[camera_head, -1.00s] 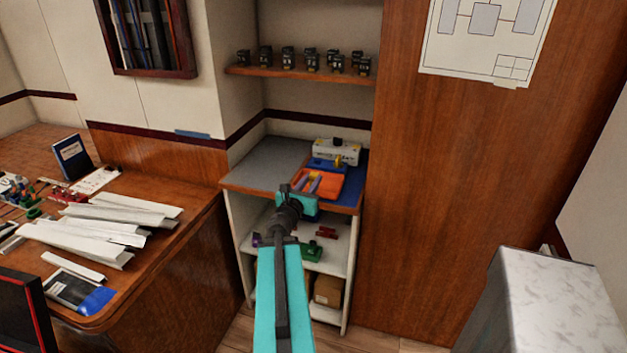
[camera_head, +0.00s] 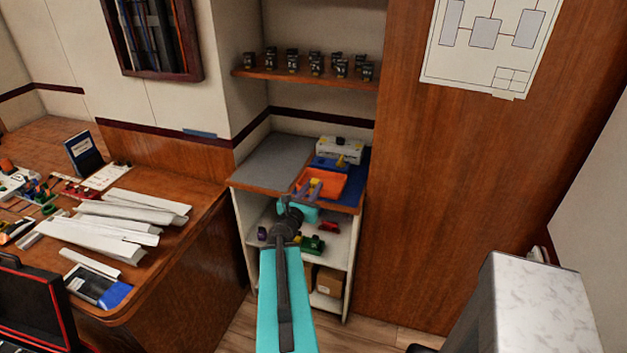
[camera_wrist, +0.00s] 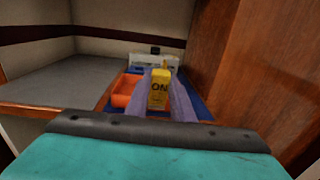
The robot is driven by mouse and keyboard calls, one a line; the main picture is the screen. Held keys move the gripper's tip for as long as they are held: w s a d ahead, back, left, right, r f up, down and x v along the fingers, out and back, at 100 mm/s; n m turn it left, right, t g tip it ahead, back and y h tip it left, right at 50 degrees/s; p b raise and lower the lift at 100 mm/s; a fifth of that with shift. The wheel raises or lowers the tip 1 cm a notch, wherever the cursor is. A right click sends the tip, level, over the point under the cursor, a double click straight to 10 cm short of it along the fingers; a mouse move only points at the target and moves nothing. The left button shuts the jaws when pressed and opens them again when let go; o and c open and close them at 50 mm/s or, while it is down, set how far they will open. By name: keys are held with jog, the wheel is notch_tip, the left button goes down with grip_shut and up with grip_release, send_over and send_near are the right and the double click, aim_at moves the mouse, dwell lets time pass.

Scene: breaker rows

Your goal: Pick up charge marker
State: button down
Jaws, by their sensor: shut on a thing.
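A yellow marker with dark "ON" lettering (camera_wrist: 159,92) stands upright between the two purple-grey fingers of my gripper (camera_wrist: 158,100) in the wrist view. My gripper is shut on it. In the head view my gripper (camera_head: 309,190) is at the front of the small counter, in front of the orange tray (camera_head: 336,186), and a small yellow patch of the marker (camera_head: 316,183) shows at the fingers. I take this marker to be the charge marker. Its lower end is hidden behind the gripper body.
The orange tray sits on a blue mat (camera_head: 352,193) beside a grey counter area (camera_head: 272,163). A white device (camera_head: 340,149) stands behind. A wooden panel (camera_head: 440,200) closes the right side. Below are shelves with small parts. A desk (camera_head: 175,215) with papers is left.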

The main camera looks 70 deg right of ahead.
aim_at(314, 185)
jog(key=shift+s+a+r+p, duration=0.1)
jog(key=shift+a+r+p, duration=0.1)
jog(key=shift+a+p, duration=0.95)
jog(key=shift+s+a+r+p, duration=0.15)
jog(key=shift+a+p, duration=0.3)
jog(key=shift+p, duration=1.35)
jog(key=shift+a+p, duration=0.8)
jog(key=shift+p, duration=0.35)
jog(key=shift+a+f, duration=0.1)
